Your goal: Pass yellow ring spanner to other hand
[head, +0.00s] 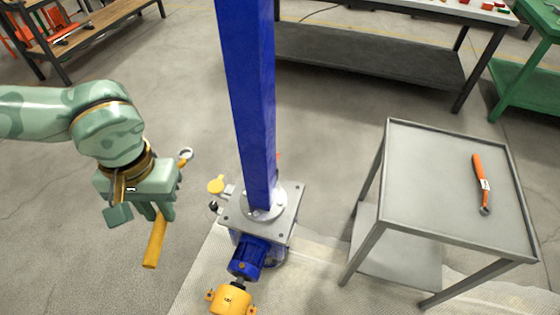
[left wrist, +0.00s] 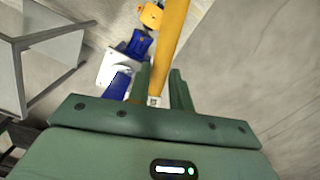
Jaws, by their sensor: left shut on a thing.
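The yellow ring spanner (head: 156,240) is in my left gripper (head: 160,210), at the left of the head view. Its yellow handle points down towards the front, and its grey ring end sticks out at the upper right of the gripper. In the left wrist view the yellow handle (left wrist: 171,45) runs up from between the green fingers (left wrist: 160,88), which are shut on it. The gripper holds it in the air, left of the blue screw jack. Part of the spanner is hidden by the gripper. My right gripper is in neither view.
A blue screw jack column (head: 248,100) stands on a grey base plate (head: 285,218), with a blue motor and a yellow part in front. A grey metal table (head: 430,190) at the right bears an orange-handled tool (head: 481,180). Workbenches stand behind. Floor beside the jack is clear.

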